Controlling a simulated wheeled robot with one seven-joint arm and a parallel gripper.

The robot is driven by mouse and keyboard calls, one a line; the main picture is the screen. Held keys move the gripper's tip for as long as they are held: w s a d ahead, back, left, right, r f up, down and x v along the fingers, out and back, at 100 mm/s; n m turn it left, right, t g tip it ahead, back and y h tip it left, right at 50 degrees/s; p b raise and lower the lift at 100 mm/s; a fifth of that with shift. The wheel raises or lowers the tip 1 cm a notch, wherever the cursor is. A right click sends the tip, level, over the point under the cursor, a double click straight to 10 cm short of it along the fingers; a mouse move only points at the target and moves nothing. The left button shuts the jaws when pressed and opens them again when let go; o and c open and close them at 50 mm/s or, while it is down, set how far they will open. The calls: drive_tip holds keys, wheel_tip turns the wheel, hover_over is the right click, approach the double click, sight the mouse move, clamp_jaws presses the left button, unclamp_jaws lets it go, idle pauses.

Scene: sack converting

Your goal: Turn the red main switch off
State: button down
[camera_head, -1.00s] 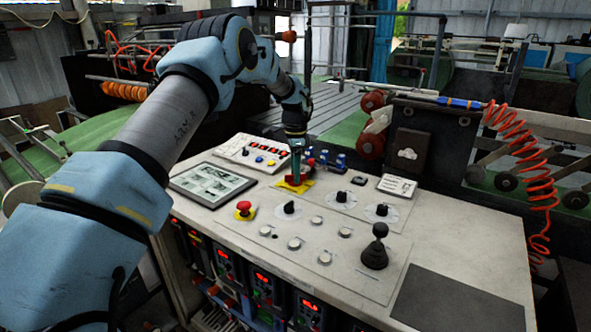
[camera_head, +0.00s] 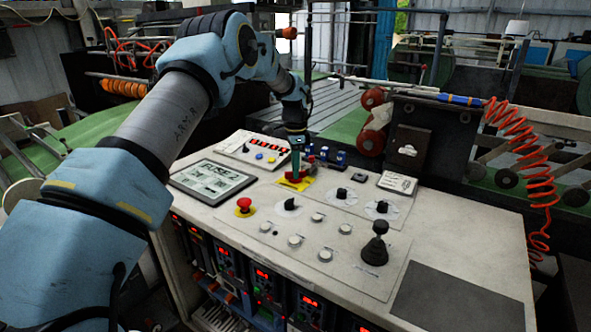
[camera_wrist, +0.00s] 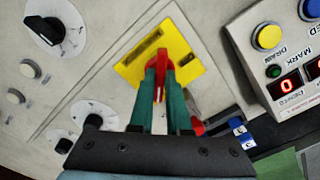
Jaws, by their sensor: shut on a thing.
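The red main switch (camera_wrist: 159,92) sits on a yellow plate (camera_wrist: 203,50) on the console top. In the head view, the yellow plate (camera_head: 283,184) shows under my fingertips. My gripper (camera_wrist: 161,64) points down at it, its two green fingers shut on the red switch handle between them. The fingers and the dark gripper body hide part of the handle, so its exact angle is hard to read. In the head view my gripper (camera_head: 295,165) stands over the plate behind the knobs.
A red mushroom button (camera_head: 243,204) on a yellow base stands front left of the switch. A screen (camera_head: 212,178) lies to the left, showing large text. Black knobs (camera_head: 341,194) and a black joystick (camera_head: 375,250) stand to the right. A button box (camera_head: 252,148) is behind.

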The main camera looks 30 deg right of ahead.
drive_tip(key=shift+n, duration=0.4)
drive_tip(key=n+b, duration=0.1)
drive_tip(key=n, duration=0.2)
drive_tip(key=shift+b, duration=0.35)
drive_tip(key=n+b, duration=0.1)
drive_tip(key=n, duration=1.3)
drive_tip(key=shift+b, duration=0.35)
drive_tip(key=c, duration=0.9)
unclamp_jaws()
drive_tip(key=shift+r, duration=0.1)
